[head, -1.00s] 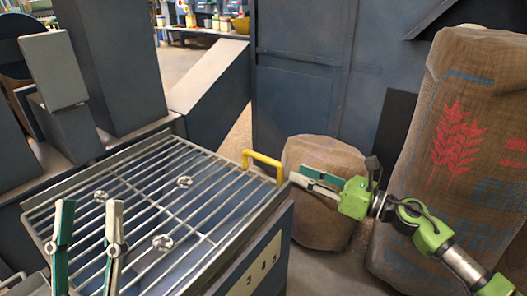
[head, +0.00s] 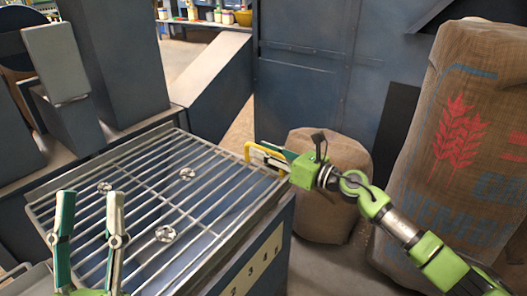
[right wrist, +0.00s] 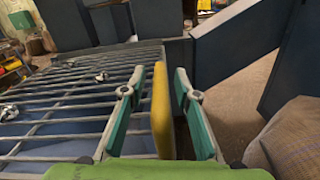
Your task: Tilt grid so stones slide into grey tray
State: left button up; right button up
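The metal grid (head: 215,190) lies level on top of a blue-grey box. Three small stones rest apart on its bars: one at the left (head: 104,188), one near the middle (head: 187,174) and one nearer the front (head: 166,233). The yellow handle (head: 247,152) stands at the grid's right far corner. My right gripper (head: 254,147) is at this handle; in the right wrist view the handle (right wrist: 161,115) stands between its two parted fingers. My left gripper (head: 90,193) is open and empty, fingers up, at the grid's left front. I cannot clearly make out the grey tray.
A grey edge (head: 28,281) shows at the lower left corner. A small burlap sack (head: 325,222) stands right of the box, and a tall printed sack (head: 460,150) stands farther right. Blue-grey machine panels (head: 305,80) and a sloping chute (head: 212,80) rise behind the grid.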

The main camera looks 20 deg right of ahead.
jog(key=shift+w+a, duration=0.1)
jog(key=shift+w, duration=0.05)
jog(key=shift+c, duration=0.5)
grip_shut()
jog(key=shift+r, duration=0.1)
